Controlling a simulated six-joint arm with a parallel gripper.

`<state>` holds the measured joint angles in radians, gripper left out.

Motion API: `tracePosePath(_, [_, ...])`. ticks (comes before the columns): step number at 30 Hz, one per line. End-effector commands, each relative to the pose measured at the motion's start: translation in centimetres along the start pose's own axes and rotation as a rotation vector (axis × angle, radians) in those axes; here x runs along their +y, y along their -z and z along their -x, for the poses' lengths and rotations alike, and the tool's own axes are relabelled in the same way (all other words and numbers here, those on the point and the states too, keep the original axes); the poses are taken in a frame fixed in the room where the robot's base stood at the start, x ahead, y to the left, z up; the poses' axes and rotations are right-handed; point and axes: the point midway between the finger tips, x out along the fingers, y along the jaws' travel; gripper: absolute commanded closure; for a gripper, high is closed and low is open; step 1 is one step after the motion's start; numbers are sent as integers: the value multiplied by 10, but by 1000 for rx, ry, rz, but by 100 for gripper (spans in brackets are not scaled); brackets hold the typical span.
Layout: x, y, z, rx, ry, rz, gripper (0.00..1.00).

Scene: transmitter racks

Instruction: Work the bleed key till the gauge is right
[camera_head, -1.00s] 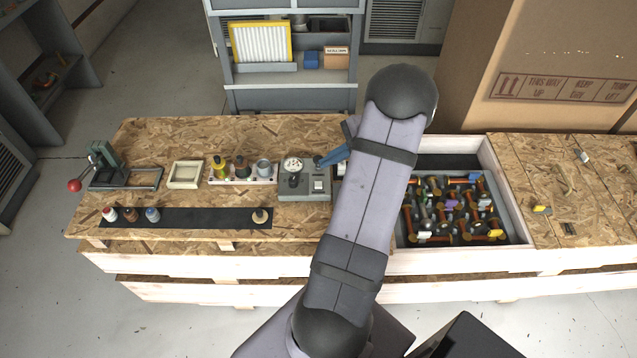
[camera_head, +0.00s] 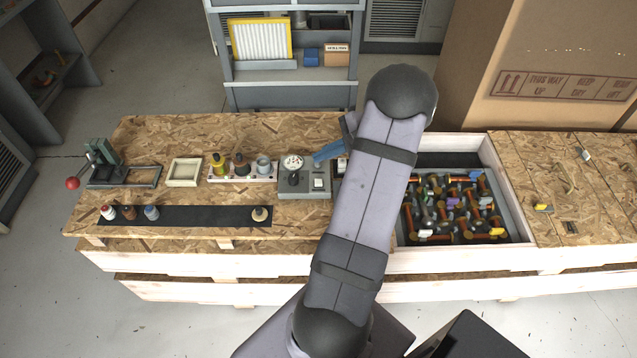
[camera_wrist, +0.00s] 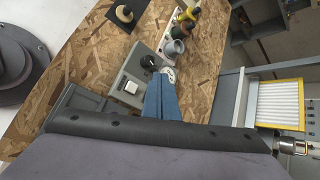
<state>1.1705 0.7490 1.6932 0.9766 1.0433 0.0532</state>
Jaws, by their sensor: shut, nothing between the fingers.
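A grey box (camera_head: 290,191) stands on the wooden bench. The gauge reading is too small to make out. My blue gripper (camera_head: 317,161) is shut and empty, its tips just right of the gauge. In the wrist view, the gripper (camera_wrist: 155,78) partly covers the gauge (camera_wrist: 169,74). The white key (camera_wrist: 131,87) and black knob (camera_wrist: 148,62) lie left of the fingers. I cannot tell whether the tips touch the box.
A rack of bottles and a cup (camera_head: 240,170) stands left of the box. A black strip (camera_head: 185,217) with small bottles lies in front. A tray of pipe fittings (camera_head: 408,235) is right of my arm, which hides part of the bench.

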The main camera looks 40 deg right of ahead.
Motion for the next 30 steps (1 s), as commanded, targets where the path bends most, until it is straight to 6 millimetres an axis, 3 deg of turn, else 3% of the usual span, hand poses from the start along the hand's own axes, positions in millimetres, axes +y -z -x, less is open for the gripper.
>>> tracePosePath(15, [32, 32, -43, 0, 0, 0, 100])
tracePosePath(30, [37, 38, -51, 0, 0, 0, 100])
